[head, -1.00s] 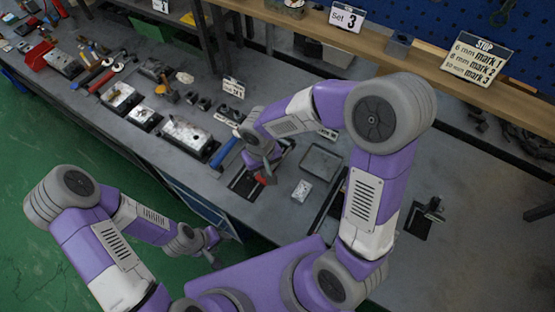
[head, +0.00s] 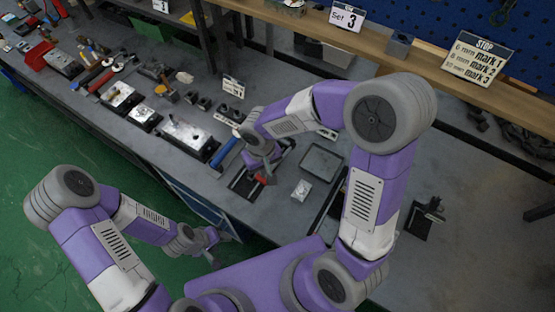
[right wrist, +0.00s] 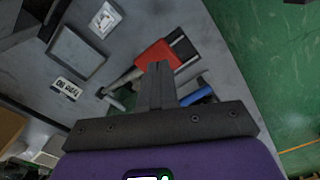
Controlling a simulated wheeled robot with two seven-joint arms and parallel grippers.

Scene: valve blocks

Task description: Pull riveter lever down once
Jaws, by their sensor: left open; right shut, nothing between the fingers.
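The riveter appears to be the tool at the front edge of the bench, with a red part (right wrist: 157,56) and a blue handle (right wrist: 196,95) in the right wrist view. The red part (head: 261,180) and a blue bar (head: 228,151) also show in the head view. My right gripper (right wrist: 160,72) is shut and empty, its fingertips overlapping the red part in its wrist view. I cannot tell whether they touch it. The fingers hide part of the tool. My left gripper (head: 213,258) is open and empty, low beside the bench front.
A shallow grey tray (head: 322,160) and a small white item (head: 301,189) lie right of the tool. Metal blocks (head: 188,137) stand to its left. A dark device (head: 425,217) stands on the right. A wooden shelf (head: 450,85) runs behind.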

